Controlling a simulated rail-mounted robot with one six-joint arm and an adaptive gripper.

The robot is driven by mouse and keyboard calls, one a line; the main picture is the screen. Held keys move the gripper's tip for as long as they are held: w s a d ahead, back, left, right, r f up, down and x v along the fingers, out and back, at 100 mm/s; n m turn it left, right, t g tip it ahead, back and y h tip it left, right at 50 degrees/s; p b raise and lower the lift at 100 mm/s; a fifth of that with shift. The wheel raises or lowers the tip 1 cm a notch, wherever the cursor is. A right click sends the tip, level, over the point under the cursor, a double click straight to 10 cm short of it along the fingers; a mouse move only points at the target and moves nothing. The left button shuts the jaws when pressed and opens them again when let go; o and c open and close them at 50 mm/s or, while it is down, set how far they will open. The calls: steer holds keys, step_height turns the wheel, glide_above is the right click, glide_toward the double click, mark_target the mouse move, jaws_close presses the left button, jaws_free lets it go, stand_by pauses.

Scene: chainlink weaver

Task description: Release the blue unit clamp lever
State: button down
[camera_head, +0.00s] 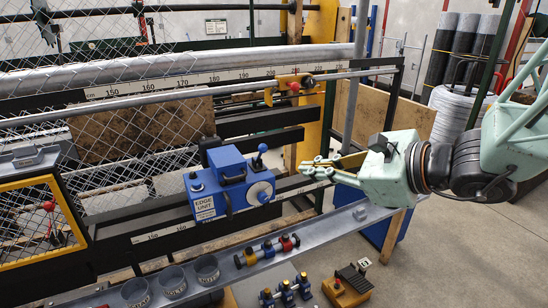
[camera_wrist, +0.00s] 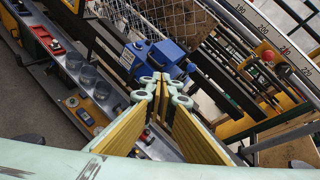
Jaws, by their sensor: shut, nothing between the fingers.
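The blue unit (camera_head: 206,203), labelled EDGE UNIT, sits on a dark rail in the middle of the head view. A lever with a dark blue ball knob (camera_head: 262,148) stands up at its right end. I cannot tell for certain which one is the clamp lever. My gripper (camera_head: 308,169) is shut and empty, to the right of the unit and apart from it.
A grey shelf (camera_head: 215,264) below the unit holds several grey cups (camera_head: 172,281) and a small red-and-blue fitting (camera_head: 267,250). Chain-link mesh (camera_head: 130,55) and long rails lie behind. A yellow post (camera_head: 317,120) stands behind the gripper's tips. Open floor (camera_head: 440,250) is at right.

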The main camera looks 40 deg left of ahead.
steer(key=w+a+f+m+t+b, duration=0.3)
steer(key=w+a+f+m, duration=0.3)
steer(key=w+a+f, duration=0.2)
steer(key=shift+w+a+m+t, duration=0.3)
steer(key=shift+a+m, duration=0.1)
steer(key=shift+a, duration=0.2)
steer(key=shift+a+f, duration=0.1)
steer(key=shift+a, duration=0.05)
glide_toward(260, 155)
steer(key=shift+w+a, duration=0.65)
steer(key=shift+a, duration=0.4)
steer(key=shift+a+f+p, duration=0.15)
steer(key=shift+f+p, duration=0.05)
steer(key=shift+p, duration=0.1)
